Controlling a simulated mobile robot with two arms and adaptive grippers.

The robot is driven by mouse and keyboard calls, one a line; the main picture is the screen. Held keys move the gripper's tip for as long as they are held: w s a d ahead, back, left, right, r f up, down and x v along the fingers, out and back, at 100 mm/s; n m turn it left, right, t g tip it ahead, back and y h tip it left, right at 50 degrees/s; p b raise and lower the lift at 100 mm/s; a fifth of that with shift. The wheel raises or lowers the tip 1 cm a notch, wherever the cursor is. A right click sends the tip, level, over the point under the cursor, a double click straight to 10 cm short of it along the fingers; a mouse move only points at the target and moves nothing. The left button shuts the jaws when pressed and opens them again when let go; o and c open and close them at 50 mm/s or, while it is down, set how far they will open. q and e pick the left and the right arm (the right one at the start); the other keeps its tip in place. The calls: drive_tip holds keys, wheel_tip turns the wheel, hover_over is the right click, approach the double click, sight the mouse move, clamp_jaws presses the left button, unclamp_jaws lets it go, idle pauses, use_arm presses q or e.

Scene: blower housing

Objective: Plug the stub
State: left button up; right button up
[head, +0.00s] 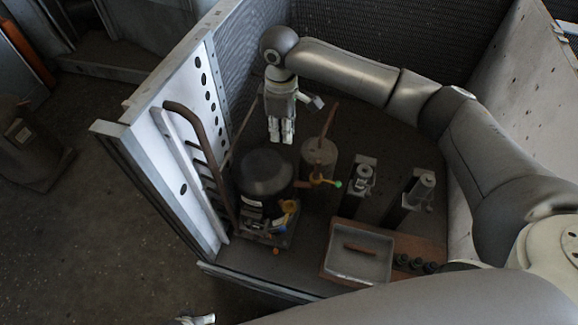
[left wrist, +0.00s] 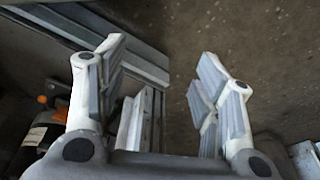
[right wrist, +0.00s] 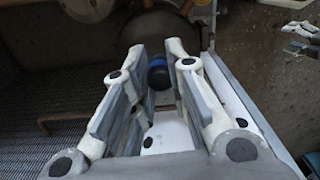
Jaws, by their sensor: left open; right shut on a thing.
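My right gripper (head: 282,138) points down inside the housing, above and behind the black dome-shaped compressor (head: 266,172). In the right wrist view its fingers are shut on a small dark plug with a blue band (right wrist: 158,72). The held plug cannot be made out in the head view. A copper pipe (head: 328,121) rises from a grey cylinder (head: 319,157) right of the compressor. A short brass fitting with a green tip (head: 337,184) sticks out near its foot. I cannot tell which pipe end is the stub. My left gripper (left wrist: 160,68) is open and empty, beyond the housing's front edge.
A tray with a brown rod (head: 343,272) and a wooden block with black caps (head: 437,250) lie at the front right. Two dark stands (head: 354,200) (head: 407,207) hold cylinders. A copper handle-like tube (head: 207,155) runs along the perforated left wall (head: 186,112).

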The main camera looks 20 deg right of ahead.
use_arm(q)
drive_tip(key=s+a+f+g+p, duration=0.1)
drive_tip(key=s+a+p, duration=0.2)
drive_tip(key=s+p, duration=1.2)
use_arm(e)
drive_tip(key=s+f+n+b, duration=0.3)
drive_tip(key=f+n, duration=0.1)
drive_tip(key=f, duration=0.1)
drive_tip(key=s+a+f+n+b, duration=0.1)
drive_tip(key=s+f+n+b, duration=0.2)
drive_tip(key=f+n, duration=0.1)
drive_tip(key=s+f+n+b, duration=0.3)
drive_tip(key=f+n+b, duration=0.1)
drive_tip(key=f, duration=0.3)
drive_tip(key=shift+s+a, duration=0.15)
drive_tip(key=shift+s, duration=0.2)
drive_tip(key=shift+r, duration=0.2)
use_arm(q)
wheel_tip(320, 180, down, 8)
drive_tip(key=s, duration=0.2)
drive_tip(key=shift+r+p, duration=0.15)
drive_tip(key=shift+p, duration=0.2)
use_arm(e)
drive_tip(key=shift+f, duration=0.15)
use_arm(q)
drive_tip(key=shift+r+p, duration=0.3)
drive_tip(key=shift+r, duration=0.1)
use_arm(e)
drive_tip(key=shift+f, duration=0.25)
